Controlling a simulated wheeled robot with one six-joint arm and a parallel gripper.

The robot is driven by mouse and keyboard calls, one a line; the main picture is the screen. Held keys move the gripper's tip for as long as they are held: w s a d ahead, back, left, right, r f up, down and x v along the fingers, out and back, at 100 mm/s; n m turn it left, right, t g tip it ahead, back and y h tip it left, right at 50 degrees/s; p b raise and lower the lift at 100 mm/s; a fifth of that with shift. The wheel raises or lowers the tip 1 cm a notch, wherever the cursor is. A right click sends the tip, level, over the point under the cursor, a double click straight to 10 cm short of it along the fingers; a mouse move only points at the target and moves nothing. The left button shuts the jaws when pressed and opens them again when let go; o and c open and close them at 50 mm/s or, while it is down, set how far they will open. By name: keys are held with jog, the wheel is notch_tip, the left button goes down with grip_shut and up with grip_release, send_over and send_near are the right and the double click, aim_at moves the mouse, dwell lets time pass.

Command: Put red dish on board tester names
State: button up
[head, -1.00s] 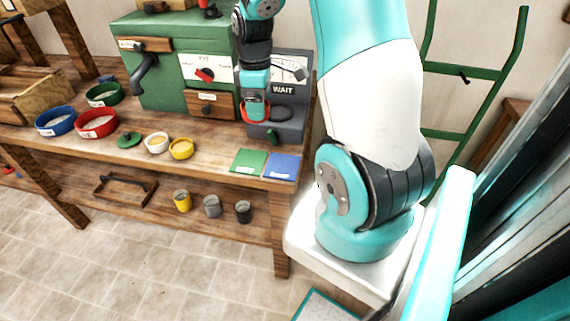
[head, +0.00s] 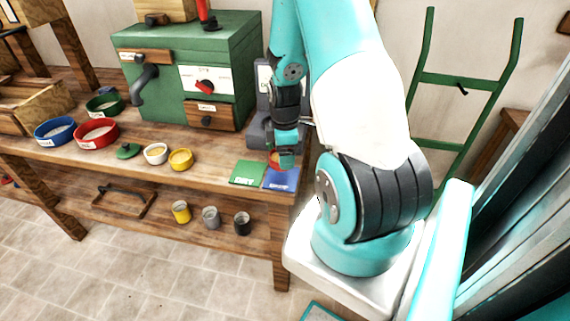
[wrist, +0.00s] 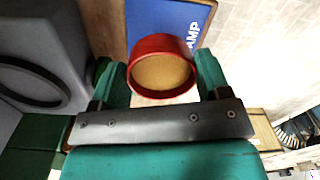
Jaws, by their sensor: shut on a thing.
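My gripper (head: 285,158) is shut on the red dish (head: 274,160), which holds tan grain. The dish also shows between the fingers in the wrist view (wrist: 162,45). It is held level, near the front of the bench. The blue board (head: 281,181) lies close below and in front of it; in the wrist view the blue board (wrist: 145,20) reads "AMP", partly covered by the dish. The green board (head: 247,172), marked "DRY", lies just left of the blue one. The grey tester (head: 259,131) stands behind, its display mostly hidden by my arm.
A green machine (head: 165,85) stands at the back of the bench. Left on the bench are a blue bowl (head: 55,137), a larger red bowl (head: 95,143), a green bowl and small white and yellow dishes. Cups stand on the lower shelf.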

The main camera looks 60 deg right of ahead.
jog(key=shift+f, duration=2.05)
jog(key=shift+f, duration=0.1)
jog(key=o, duration=1)
notch_tip(320, 180, up, 12)
jog(key=w+a+r+t, duration=0.1)
jog(key=w+a+r, duration=0.15)
jog(key=a, duration=0.35)
jog(key=w+a+r, duration=0.2)
jog(key=a+r, duration=0.2)
jog(key=a, duration=0.2)
jog(key=s+a+r+y, duration=0.1)
jog(key=s+a+r, duration=0.2)
jog(key=a, duration=0.5)
jog(key=s+a+r+y, duration=0.1)
jog(key=s+a+r, duration=0.2)
jog(key=s+a, duration=0.3)
jog(key=s+a+r+m+y, duration=0.1)
jog(key=s+a+r, duration=0.3)
jog(key=a, duration=0.5)
jog(key=shift+s+a+g+y, duration=0.35)
jog(key=shift+s+g+y, duration=0.05)
jog(key=shift+s, duration=0.05)
